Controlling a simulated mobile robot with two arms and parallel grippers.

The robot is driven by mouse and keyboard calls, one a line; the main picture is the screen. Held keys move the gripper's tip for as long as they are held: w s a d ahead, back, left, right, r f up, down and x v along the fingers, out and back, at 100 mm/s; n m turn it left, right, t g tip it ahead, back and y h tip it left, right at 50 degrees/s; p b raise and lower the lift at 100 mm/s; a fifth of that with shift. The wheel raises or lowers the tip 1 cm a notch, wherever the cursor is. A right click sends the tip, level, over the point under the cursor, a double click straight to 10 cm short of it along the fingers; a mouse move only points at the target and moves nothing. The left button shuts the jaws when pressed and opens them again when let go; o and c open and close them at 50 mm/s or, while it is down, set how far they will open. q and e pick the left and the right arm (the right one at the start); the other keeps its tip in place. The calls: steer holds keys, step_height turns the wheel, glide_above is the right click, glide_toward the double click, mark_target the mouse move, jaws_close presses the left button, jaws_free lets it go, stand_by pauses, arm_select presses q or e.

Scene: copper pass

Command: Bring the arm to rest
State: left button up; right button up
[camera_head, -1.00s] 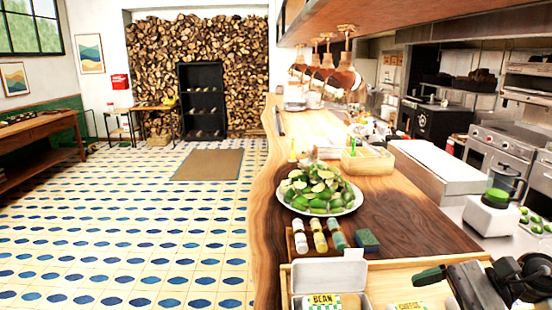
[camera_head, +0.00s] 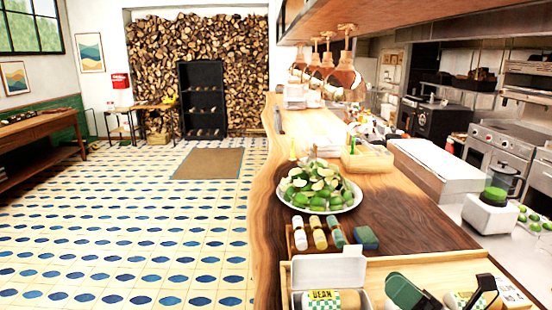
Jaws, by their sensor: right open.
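My right gripper (camera_head: 445,297) is at the bottom right, open, its dark fingers apart above the wooden tray. One finger has a dark green pad. A wrapped roll with a green checkered band (camera_head: 458,300) shows partly between and behind the fingers; I see no grip on it. The lower part of the gripper is cut off by the frame. My left gripper is not in view.
A lidded white box (camera_head: 328,270) holding a roll labelled BEAN stands left of my gripper on the wooden tray (camera_head: 420,268). Behind are small bottles (camera_head: 318,232), a sponge (camera_head: 366,237) and a plate of limes (camera_head: 320,188). A blender (camera_head: 490,205) stands at right.

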steer(key=s+d+f+m+h, duration=0.2)
steer(key=f+m+h, duration=0.55)
steer(key=m, duration=0.55)
steer(key=s+d+f+m+h, duration=0.2)
steer(key=f+m+h, duration=0.4)
steer(key=m+h, duration=0.5)
steer(key=s+a+f+m+g+y, duration=0.1)
steer(key=s+a+f+m+g, duration=0.1)
steer(key=s+f+m+g, duration=0.55)
steer(key=s+a+f+m+g+y, duration=0.2)
steer(key=s+f+m+g, duration=0.2)
steer(key=s, duration=0.7)
step_height(320, 180, down, 33)
steer(key=s+g+b, duration=0.2)
steer(key=b, duration=0.4)
steer(key=s+d+f+b, duration=0.2)
steer(key=s+f+b, duration=0.2)
steer(key=s+f, duration=1.1)
step_height(320, 180, down, 4)
steer(key=shift+s+d+f+g, duration=0.1)
steer(key=shift+s+d+g, duration=0.15)
steer(key=shift+g, duration=0.2)
